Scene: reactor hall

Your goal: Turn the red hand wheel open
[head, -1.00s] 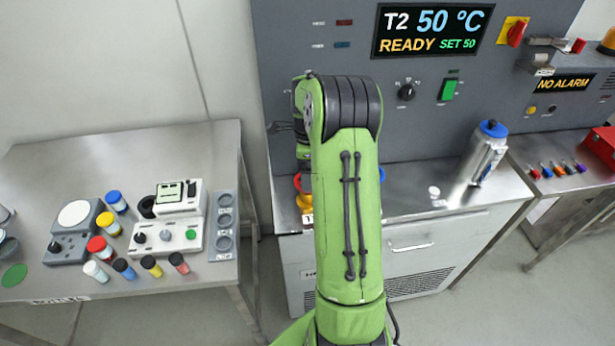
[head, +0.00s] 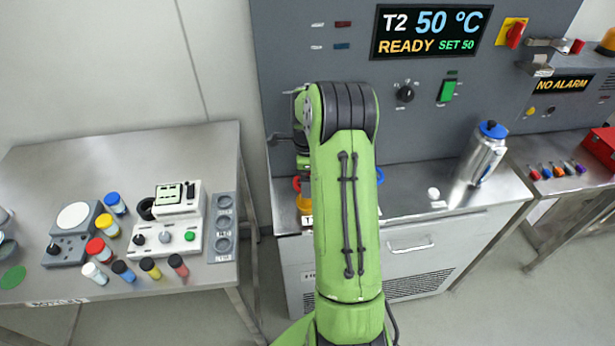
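A small red curved piece (head: 297,183), which may be the rim of the red hand wheel, shows at the left edge of my arm in the head view. It sits just above an orange-yellow round part (head: 305,204) on the steel bench. My green arm covers the rest of it, so its turn position cannot be read. The far end of my arm bends down behind the upper link, near the red piece. My gripper's fingers are hidden behind the arm. I cannot tell whether they touch the wheel.
A blue curved piece (head: 380,175) shows right of my arm. A silver bottle with blue cap (head: 482,155) stands on the steel bench (head: 415,200). Behind is a grey panel with a T2 display (head: 432,32) reading 50 °C, READY. A left table (head: 150,150) holds jars and instruments.

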